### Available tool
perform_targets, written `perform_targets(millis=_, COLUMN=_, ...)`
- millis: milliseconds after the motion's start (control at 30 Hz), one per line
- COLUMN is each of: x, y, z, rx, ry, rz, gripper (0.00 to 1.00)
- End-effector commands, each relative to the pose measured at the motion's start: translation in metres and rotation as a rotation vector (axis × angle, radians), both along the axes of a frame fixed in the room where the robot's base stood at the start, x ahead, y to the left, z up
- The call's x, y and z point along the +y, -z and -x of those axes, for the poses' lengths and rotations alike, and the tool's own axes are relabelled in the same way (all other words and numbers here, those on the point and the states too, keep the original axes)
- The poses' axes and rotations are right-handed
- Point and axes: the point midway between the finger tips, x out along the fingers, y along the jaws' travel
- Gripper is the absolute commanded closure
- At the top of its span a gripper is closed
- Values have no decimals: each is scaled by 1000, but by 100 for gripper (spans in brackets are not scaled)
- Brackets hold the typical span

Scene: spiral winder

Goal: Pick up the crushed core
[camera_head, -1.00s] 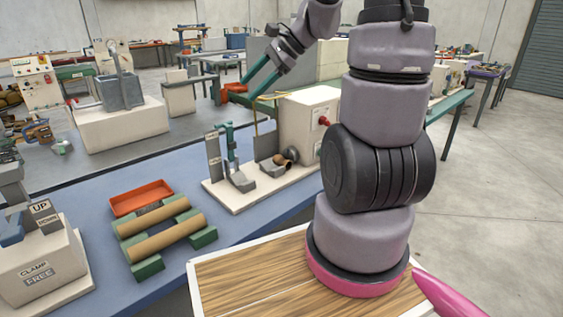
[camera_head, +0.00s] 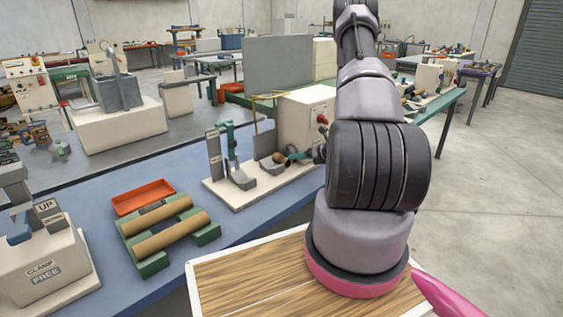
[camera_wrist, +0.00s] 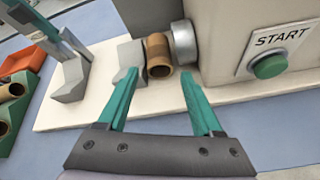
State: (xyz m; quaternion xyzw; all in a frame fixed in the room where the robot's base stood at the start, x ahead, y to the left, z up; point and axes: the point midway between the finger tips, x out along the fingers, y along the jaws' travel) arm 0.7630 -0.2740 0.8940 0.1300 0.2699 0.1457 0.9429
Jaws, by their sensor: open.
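The crushed core is a short brown cardboard tube (camera_wrist: 159,56). In the wrist view it sits between a grey wedge-shaped block (camera_wrist: 128,58) and a round metal chuck (camera_wrist: 184,42) on the winder. It also shows small in the head view (camera_head: 280,158). My gripper (camera_wrist: 158,78) has two teal fingers spread apart, with nothing between them. The fingers point toward the tube, which appears beyond and between their tips. In the head view my gripper (camera_head: 300,156) is near the winder's chuck, partly hidden by my arm.
The winder's cream housing carries a green START button (camera_wrist: 269,67). A teal clamp post (camera_head: 230,148) stands left on the same base. Two long tubes (camera_head: 168,232) lie on a green rack, near an orange tray (camera_head: 143,197). A control box (camera_head: 42,262) stands at the left.

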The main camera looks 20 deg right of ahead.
Motion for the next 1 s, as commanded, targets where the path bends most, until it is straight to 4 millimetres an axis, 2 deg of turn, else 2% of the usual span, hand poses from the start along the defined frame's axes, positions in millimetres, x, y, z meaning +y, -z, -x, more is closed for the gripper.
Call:
perform_targets(millis=100, x=9, y=10, z=-17, rx=0, ry=-6, rz=1, gripper=33)
perform_targets(millis=367, x=17, y=20, z=-36, rx=-1, ry=-6, rz=1, gripper=33)
perform_targets(millis=667, x=31, y=38, z=-70, rx=-2, ry=-7, rz=2, gripper=33)
perform_targets(millis=967, x=33, y=41, z=-74, rx=0, ry=-6, rz=1, gripper=33)
perform_targets(millis=1000, x=33, y=41, z=-74, rx=0, ry=-6, rz=1, gripper=44)
